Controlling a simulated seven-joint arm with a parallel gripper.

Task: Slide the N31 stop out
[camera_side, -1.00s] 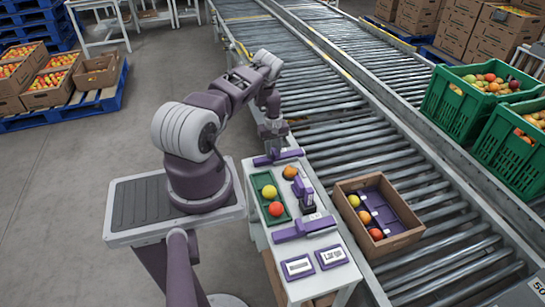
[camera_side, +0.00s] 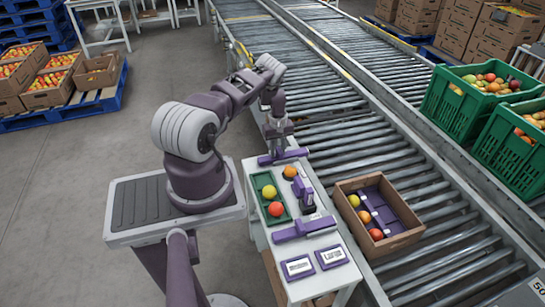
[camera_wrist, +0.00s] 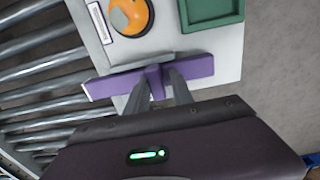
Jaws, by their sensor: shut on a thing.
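A purple stop (camera_side: 270,159) with a raised middle block lies across the far end of the white bench in the side view. My gripper (camera_side: 279,145) is above it, shut on its middle block. In the wrist view my gripper (camera_wrist: 165,80) has its two fingers on either side of the block of this stop (camera_wrist: 195,68), whose left end reaches past the bench edge over the rollers. A second purple stop (camera_side: 303,228) lies across the bench nearer the camera. No N31 marking is legible on either stop.
The white bench (camera_wrist: 205,35) also holds an orange button (camera_wrist: 130,14), a green tray (camera_side: 270,186) with two fruits, an upright purple device (camera_side: 308,200) and two label plates.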

